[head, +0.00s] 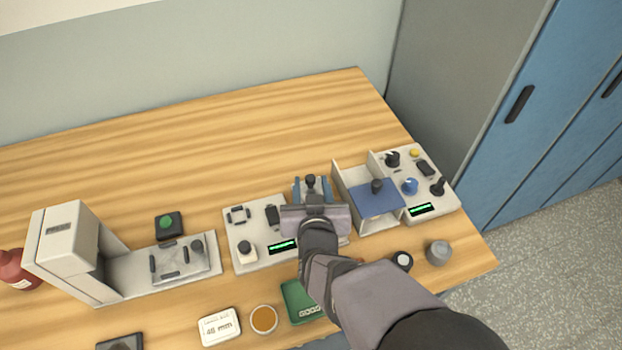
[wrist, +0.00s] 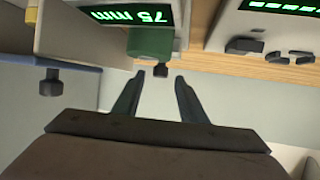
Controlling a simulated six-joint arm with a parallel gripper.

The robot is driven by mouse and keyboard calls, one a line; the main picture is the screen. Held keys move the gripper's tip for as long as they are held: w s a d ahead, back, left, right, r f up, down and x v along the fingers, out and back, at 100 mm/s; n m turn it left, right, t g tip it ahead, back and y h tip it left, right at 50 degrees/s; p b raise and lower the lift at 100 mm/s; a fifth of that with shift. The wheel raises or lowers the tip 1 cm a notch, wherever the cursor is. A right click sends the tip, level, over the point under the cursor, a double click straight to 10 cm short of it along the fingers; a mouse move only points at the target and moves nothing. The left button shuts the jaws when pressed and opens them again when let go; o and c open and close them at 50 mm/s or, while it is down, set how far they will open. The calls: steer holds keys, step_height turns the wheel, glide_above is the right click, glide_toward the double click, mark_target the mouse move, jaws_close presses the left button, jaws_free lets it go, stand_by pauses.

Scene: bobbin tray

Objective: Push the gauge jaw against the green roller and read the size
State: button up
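My gripper (head: 311,190) is open over the small station in the middle of the bench. In the wrist view the two fingertips (wrist: 160,78) are apart with nothing between them. A black knob (wrist: 160,70) stands just beyond the tips, roughly centred; it also shows in the head view (head: 311,181). Behind it is a dark green form (wrist: 150,42); I cannot tell whether this is the green roller or the jaw. A lit display (wrist: 146,15) reads 75 mm, upside down in the wrist view. My gripper and arm hide most of this station in the head view.
In front are a green GOOD tray (head: 297,291), a 46 mm card (head: 218,326) and an orange-filled dish (head: 264,319). The back bench is clear.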

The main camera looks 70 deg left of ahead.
steer(key=shift+x, duration=0.85)
steer(key=shift+c, duration=0.5)
steer(key=c, duration=0.6)
steer(key=shift+d, duration=1.8)
steer(key=o, duration=0.7)
